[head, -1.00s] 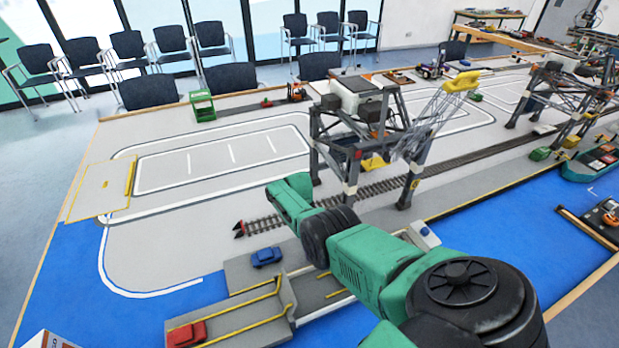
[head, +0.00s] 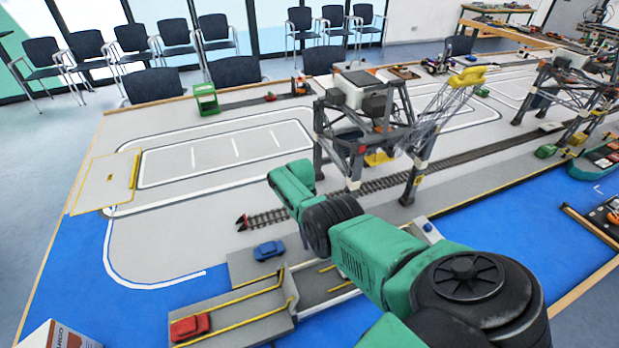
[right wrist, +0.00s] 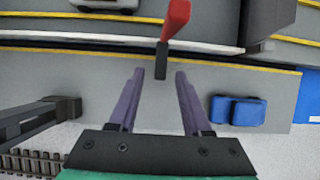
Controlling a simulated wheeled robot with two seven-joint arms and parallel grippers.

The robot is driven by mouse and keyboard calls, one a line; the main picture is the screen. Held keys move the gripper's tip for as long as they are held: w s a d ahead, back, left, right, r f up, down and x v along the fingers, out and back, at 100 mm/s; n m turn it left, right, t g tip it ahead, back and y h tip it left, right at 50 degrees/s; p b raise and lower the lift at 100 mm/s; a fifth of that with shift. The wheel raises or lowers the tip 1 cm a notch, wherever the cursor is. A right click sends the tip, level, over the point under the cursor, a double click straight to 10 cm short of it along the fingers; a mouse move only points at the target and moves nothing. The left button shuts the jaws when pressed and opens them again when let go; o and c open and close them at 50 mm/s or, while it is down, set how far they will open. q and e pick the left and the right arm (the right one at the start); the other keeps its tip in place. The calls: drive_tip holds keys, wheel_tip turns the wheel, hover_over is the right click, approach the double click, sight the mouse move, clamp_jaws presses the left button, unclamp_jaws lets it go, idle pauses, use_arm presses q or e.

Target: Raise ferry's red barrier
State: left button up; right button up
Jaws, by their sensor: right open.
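The red barrier (right wrist: 176,20) shows in the right wrist view as a red bar running up from a dark end piece (right wrist: 162,62). In the head view I cannot make it out. My right gripper (right wrist: 159,76) is open, its two purple fingers apart. The dark end piece appears between and just beyond the fingertips; contact cannot be told. The ferry's grey deck (head: 240,322), with yellow lines, lies low in the head view, partly behind my right arm. My left gripper is not in view.
A blue car (head: 268,250) stands on the grey quay; it also shows right of the fingers in the right wrist view (right wrist: 237,110). A red car (head: 190,326) is on the ferry. A gantry crane (head: 370,115) and rail track (head: 262,219) stand behind my arm.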

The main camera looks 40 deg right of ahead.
drive_tip(key=b+v, duration=0.5)
drive_tip(key=v, duration=0.7)
drive_tip(key=shift+s, duration=0.1)
